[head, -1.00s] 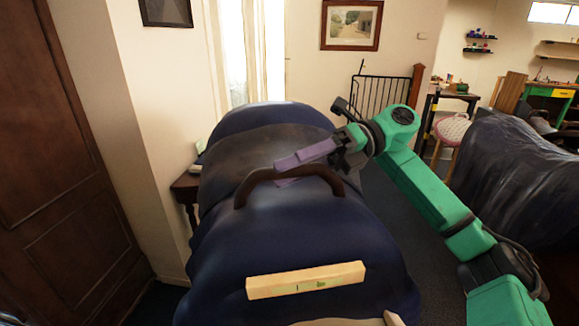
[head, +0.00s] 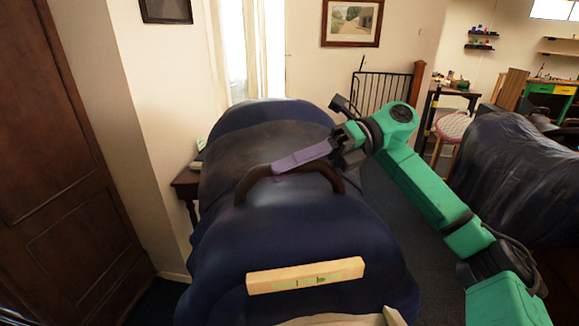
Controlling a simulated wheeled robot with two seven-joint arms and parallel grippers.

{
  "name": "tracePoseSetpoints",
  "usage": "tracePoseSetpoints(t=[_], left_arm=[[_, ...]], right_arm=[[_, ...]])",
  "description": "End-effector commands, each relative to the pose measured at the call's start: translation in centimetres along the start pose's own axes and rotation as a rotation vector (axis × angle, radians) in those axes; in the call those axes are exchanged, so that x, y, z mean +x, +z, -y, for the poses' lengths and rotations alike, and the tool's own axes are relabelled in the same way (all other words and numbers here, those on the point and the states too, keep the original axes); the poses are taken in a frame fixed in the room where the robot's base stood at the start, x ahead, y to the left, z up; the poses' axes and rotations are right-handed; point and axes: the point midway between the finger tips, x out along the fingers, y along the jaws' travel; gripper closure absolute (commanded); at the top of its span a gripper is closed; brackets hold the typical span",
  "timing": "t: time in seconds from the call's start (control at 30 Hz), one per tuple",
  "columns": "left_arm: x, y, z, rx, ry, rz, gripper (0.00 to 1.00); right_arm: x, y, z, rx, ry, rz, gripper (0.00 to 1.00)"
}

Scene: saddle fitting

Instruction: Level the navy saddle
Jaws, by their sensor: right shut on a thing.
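The navy saddle (head: 310,235) fills the middle of the head view, with a dark grey seat area and a brown arched handle (head: 244,186) across it. A pale wooden spirit level (head: 270,284) with a small green vial lies across its near part, its right end higher in the picture. The bubble is too small to read surely. My right gripper (head: 285,166) reaches in from the right, its purple fingers shut on the top of the handle. The lower finger is hidden. My left gripper is out of view.
A dark side table (head: 184,184) stands close to the left of the saddle. A dark covered form (head: 505,165) stands at the right, with a round stool (head: 453,128) behind it. Carpeted floor lies open between it and the saddle.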

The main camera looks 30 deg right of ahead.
Motion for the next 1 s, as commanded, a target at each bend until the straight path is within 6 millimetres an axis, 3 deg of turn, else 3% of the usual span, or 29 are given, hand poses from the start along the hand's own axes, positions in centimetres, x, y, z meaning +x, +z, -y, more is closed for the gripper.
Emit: tracePoseSetpoints(t=[0.9,1.0], left_arm=[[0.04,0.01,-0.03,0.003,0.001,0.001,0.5],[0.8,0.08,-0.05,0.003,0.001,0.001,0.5]], right_arm=[[0.1,-0.14,0.12,0.002,0.0,-0.005,1.0],[-0.13,-0.4,0.44,0.0,0.006,0.0,1.0]])
